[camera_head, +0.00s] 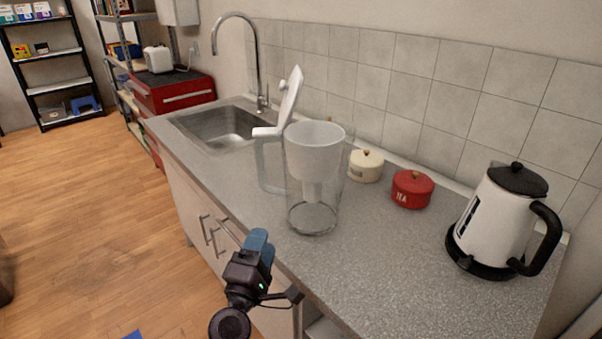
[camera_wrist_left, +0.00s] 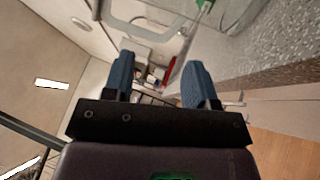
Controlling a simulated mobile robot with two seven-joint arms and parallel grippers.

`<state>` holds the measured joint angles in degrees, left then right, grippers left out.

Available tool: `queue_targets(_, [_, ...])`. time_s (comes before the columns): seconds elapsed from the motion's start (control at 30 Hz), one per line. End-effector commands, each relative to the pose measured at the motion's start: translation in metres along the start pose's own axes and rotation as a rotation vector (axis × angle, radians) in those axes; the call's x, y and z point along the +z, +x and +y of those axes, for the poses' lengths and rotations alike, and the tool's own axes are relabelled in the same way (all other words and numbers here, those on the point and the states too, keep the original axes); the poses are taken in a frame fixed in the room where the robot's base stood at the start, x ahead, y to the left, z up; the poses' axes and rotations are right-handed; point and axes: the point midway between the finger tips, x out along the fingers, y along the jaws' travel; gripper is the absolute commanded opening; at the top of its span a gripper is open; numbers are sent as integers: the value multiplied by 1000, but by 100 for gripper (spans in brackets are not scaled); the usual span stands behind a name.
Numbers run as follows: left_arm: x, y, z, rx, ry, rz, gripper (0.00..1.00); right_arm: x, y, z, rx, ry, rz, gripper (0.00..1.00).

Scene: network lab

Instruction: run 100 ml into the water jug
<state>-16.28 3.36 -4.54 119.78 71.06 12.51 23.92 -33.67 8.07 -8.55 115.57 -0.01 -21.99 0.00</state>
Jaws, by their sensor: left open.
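The water jug (camera_head: 312,205) stands upright on the counter. It is clear, with a white funnel insert inside and a clear handle on its left side. Its white lid (camera_head: 290,95) is tilted up, open, at the back left of the rim. I cannot make out any water in it. The tap (camera_head: 258,60) arches over the steel sink (camera_head: 222,128), behind and left of the jug. My left gripper (camera_head: 258,243) is open and empty, in front of the counter edge and apart from the jug. Its blue fingers also show in the left wrist view (camera_wrist_left: 158,82). My right gripper is out of view.
A cream pot (camera_head: 366,166) and a red tea tin (camera_head: 412,190) stand right of the jug near the tiled wall. A white kettle (camera_head: 497,225) stands further right on a black base. The counter front (camera_head: 390,285) is clear. A red cabinet (camera_head: 172,92) stands beyond the sink.

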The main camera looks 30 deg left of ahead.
Motion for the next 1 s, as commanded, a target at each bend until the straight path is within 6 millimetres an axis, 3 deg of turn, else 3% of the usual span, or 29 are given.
queue_targets(0.03, [-3, 12, 19, 33, -121, 45, 52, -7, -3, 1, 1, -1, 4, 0])
queue_targets(0.2, [-18, 40, 50, 95, -560, 199, 52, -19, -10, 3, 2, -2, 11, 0])
queue_targets(0.5, [-24, 72, 68, 97, -1204, 408, 52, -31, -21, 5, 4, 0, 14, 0])
queue_targets(0.7, [-20, 80, 67, 71, -1386, 467, 52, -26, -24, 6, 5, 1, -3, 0])
queue_targets(1.0, [-32, 114, 58, 67, -1408, 474, 52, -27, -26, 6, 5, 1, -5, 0])
